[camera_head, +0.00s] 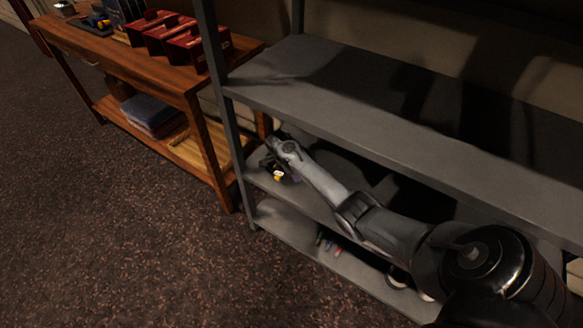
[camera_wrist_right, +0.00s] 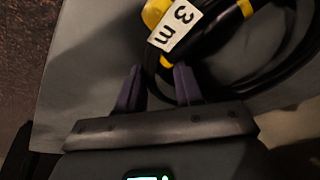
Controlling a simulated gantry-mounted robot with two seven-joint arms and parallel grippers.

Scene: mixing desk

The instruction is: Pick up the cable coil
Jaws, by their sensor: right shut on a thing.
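The cable coil (camera_wrist_right: 222,42) is black with yellow parts and a white label reading "3 m". It fills the upper right of the right wrist view. In the head view only a small yellow and white bit of it (camera_head: 279,175) shows by the gripper. My right gripper (camera_head: 274,168) is inside the grey shelf unit, at the left end of its middle shelf. In the right wrist view its two dark fingers (camera_wrist_right: 158,88) stand on either side of the coil's black strand and are shut on it. My left gripper is in neither view.
The upper shelf board (camera_head: 400,120) of the grey unit runs above my right arm, and a post (camera_head: 222,110) stands left of the gripper. Small items (camera_head: 328,243) lie on the bottom shelf. A wooden table (camera_head: 110,50) with red boxes (camera_head: 170,35) stands at the left.

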